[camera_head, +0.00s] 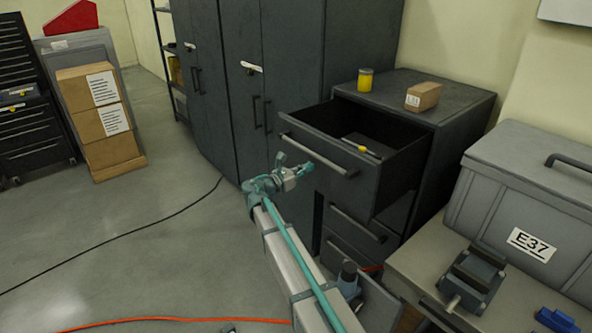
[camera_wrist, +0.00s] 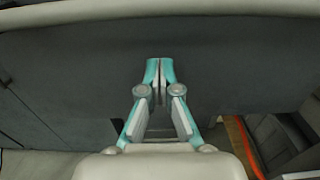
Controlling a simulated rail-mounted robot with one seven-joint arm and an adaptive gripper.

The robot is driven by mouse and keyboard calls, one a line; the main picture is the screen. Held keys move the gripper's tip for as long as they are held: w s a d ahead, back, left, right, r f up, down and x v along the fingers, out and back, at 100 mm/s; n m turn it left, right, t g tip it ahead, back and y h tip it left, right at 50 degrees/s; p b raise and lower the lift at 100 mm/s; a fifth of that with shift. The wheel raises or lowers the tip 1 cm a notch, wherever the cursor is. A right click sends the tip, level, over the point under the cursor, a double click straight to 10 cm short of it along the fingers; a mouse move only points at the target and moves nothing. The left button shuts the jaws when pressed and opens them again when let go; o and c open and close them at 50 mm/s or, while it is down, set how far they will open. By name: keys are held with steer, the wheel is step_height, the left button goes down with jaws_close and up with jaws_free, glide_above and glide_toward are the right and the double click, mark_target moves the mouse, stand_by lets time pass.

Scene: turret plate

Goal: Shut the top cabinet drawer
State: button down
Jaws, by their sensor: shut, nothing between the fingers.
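The dark grey cabinet (camera_head: 455,105) stands right of the tall lockers. Its top drawer (camera_head: 345,183) is pulled out, and its inside shows. A bar handle (camera_head: 318,157) runs across the drawer front. My gripper (camera_head: 306,169) is in front of the drawer front, just below the handle; I cannot tell whether it touches. In the wrist view my gripper (camera_wrist: 159,62) has its fingertips together, pointing at the dark drawer front (camera_wrist: 230,60). The handle (camera_wrist: 130,9) crosses the top of that view. Nothing is between the fingers.
A yellow jar (camera_head: 365,80) and a small cardboard box (camera_head: 423,97) stand on the cabinet top. A workbench (camera_head: 420,262) with a vise (camera_head: 472,279) and grey case (camera_head: 525,200) is at right. Open floor (camera_head: 130,240) lies left.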

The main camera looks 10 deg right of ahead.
steer(key=shift+x, duration=0.85)
steer(key=shift+d, duration=0.1)
